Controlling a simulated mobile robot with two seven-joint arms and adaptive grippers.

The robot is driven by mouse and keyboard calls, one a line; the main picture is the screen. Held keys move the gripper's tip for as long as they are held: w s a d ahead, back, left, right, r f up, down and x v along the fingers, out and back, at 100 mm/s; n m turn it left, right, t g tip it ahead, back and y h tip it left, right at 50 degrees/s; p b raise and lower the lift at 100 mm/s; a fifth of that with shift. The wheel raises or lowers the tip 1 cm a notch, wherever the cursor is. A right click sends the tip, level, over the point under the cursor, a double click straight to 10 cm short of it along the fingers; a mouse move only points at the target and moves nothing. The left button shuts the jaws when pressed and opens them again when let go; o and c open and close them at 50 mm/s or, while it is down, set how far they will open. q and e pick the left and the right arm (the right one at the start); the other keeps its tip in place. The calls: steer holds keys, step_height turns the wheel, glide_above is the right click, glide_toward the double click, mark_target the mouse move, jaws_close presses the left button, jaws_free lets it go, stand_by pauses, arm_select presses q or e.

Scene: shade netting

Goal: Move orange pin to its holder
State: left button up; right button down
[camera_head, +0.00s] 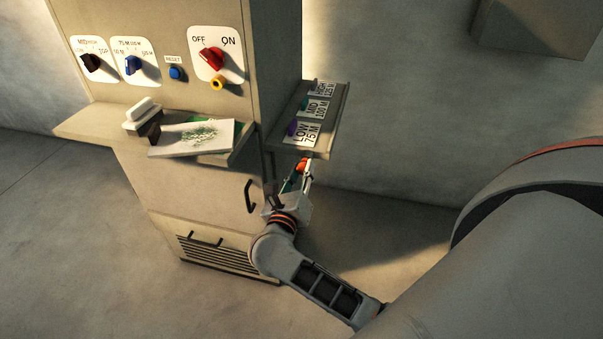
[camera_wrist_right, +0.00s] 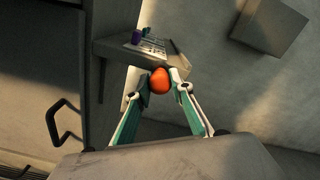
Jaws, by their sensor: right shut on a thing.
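The orange pin (camera_head: 302,165) is held at the tips of my right gripper (camera_head: 298,172), just below and in front of the side shelf's near edge. In the right wrist view the orange pin (camera_wrist_right: 160,80) shows as a round orange end between the two fingertips of my right gripper (camera_wrist_right: 160,86). The side shelf (camera_head: 336,112) on the cabinet's right carries labels LOW 75 M, MID 100 M and one more at the back. A purple pin (camera_head: 292,128) and a green pin (camera_head: 304,104) stand beside these labels. My left gripper is not in view.
The cabinet (camera_head: 200,185) has knobs, a red ON/OFF switch (camera_head: 210,58) and a black door handle (camera_head: 249,196) close to my right gripper. A front ledge (camera_head: 95,125) holds a white-handled block (camera_head: 142,115) and a printed board (camera_head: 195,138). A grey box (camera_head: 535,25) is on the back wall.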

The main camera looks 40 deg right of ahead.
steer(key=shift+w+d, duration=0.15)
steer(key=c, duration=1.7)
jaws_free()
steer(key=v, duration=1.2)
steer(key=shift+r, duration=0.1)
